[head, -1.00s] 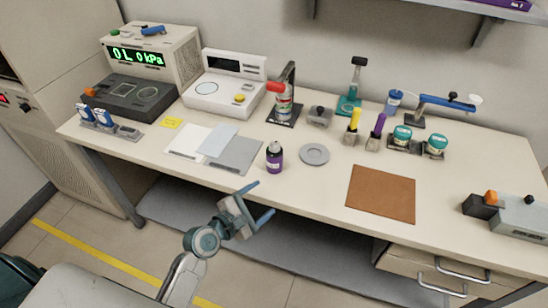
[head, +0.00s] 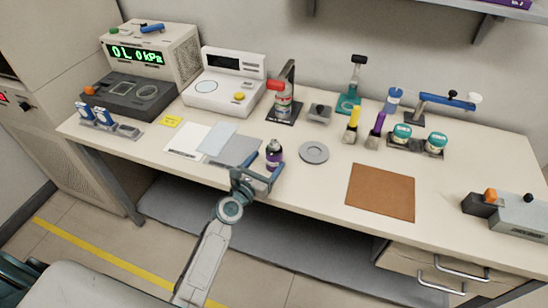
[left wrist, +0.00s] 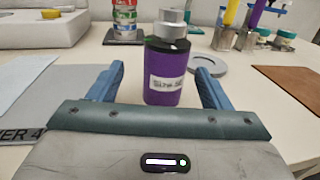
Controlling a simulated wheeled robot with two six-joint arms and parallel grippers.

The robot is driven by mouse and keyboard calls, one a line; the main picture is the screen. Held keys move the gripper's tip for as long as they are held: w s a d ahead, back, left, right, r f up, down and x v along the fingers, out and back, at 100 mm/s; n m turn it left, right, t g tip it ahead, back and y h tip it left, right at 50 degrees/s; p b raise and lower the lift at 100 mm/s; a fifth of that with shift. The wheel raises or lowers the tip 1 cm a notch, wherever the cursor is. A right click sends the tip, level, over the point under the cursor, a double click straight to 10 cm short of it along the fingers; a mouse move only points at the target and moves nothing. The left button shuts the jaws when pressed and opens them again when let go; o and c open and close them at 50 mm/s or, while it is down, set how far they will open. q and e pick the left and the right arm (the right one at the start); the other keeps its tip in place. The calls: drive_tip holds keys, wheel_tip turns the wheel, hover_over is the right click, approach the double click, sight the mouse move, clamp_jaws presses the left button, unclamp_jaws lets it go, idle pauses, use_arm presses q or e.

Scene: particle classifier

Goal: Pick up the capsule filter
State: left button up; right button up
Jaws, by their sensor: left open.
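The capsule filter (head: 274,157), which I take to be the purple cylinder with a silver top and white label, stands upright near the table's front edge. In the left wrist view the capsule filter (left wrist: 168,75) shows between the two blue fingers, with gaps on both sides. My left gripper (head: 261,168) is open and low at the filter's near side. It also shows in the left wrist view (left wrist: 159,72). I cannot tell how far the filter is inside the jaws. My right gripper is not in view.
A grey mat (head: 241,149) lies left of the filter and a round grey disc (head: 313,153) right of it. A brown mat (head: 381,193) lies further right. A stand with a red handle (head: 284,101) is behind. The tabletop between disc and brown mat is clear.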

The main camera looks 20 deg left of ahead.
sight(270, 161)
use_arm(q)
drive_tip(key=x, duration=0.4)
drive_tip(key=shift+w+d+f, duration=0.2)
drive_tip(key=shift+w+d, duration=0.05)
drive_tip(key=shift+d, duration=0.15)
drive_tip(key=shift+s+r, duration=0.1)
drive_tip(key=shift+c, duration=0.2)
drive_tip(key=c, duration=1.1)
drive_tip(key=shift+c, duration=1)
drive_tip(key=shift+r, duration=0.1)
